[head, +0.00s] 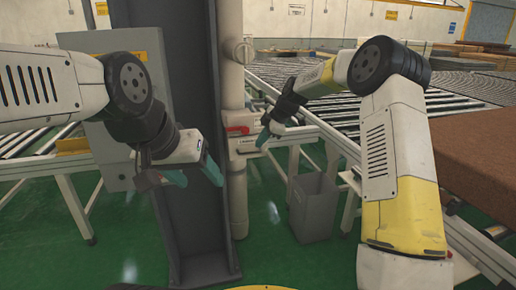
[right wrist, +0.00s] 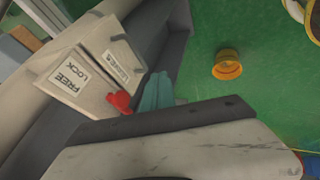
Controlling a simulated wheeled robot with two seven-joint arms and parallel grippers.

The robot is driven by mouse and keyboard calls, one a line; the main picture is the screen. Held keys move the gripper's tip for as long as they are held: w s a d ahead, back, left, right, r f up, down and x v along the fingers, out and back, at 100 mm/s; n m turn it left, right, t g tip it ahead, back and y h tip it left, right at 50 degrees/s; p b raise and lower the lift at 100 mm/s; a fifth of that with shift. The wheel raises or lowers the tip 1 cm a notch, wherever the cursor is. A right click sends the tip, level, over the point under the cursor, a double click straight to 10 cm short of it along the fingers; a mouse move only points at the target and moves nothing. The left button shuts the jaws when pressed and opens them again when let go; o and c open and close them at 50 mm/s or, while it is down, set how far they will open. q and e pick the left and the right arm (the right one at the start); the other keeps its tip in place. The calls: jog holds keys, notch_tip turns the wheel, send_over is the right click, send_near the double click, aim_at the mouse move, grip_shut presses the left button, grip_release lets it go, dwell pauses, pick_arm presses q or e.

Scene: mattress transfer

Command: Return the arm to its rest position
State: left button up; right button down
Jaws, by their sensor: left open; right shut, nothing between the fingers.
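My left gripper (head: 194,174) is at left of centre in the head view, in front of the dark steel column. Its two teal fingers are spread apart with nothing between them. My right gripper (head: 264,137) is near the middle, close to the red lever (head: 238,130) on the pale post. In the right wrist view its teal fingers (right wrist: 157,92) are together and empty, beside the red lever (right wrist: 120,102) on a box labelled FREE and LOCK (right wrist: 75,76). I cannot tell whether they touch the lever. My right arm is stretched forward and bent.
The dark column (head: 185,225) and pale post (head: 236,190) stand between my arms. A grey bin (head: 314,208) is below my right gripper. A brown mattress-like block (head: 473,135) lies at right, near roller conveyors (head: 330,95). Green floor is open at lower left.

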jog(key=s+d+r+m+t+h, duration=0.1)
jog(key=s+d+r+m, duration=0.5)
jog(key=s, duration=0.4)
jog(key=s+d+r+m+t+h, duration=0.15)
jog(key=s+d+r+m, duration=0.3)
jog(key=s+r, duration=0.5)
jog(key=s+d+f+m, duration=0.1)
jog(key=s+d+m, duration=0.1)
jog(key=s, duration=0.5)
jog(key=s+d+f+m, duration=0.2)
jog(key=s+m, duration=0.2)
jog(key=s, duration=0.3)
jog(key=s+d+f+m, duration=0.1)
jog(key=s+d+m, duration=0.1)
jog(key=s, duration=0.6)
jog(key=shift+d+f+m+h, duration=0.15)
jog(key=shift+d+m+h, duration=0.3)
jog(key=shift+m, duration=0.4)
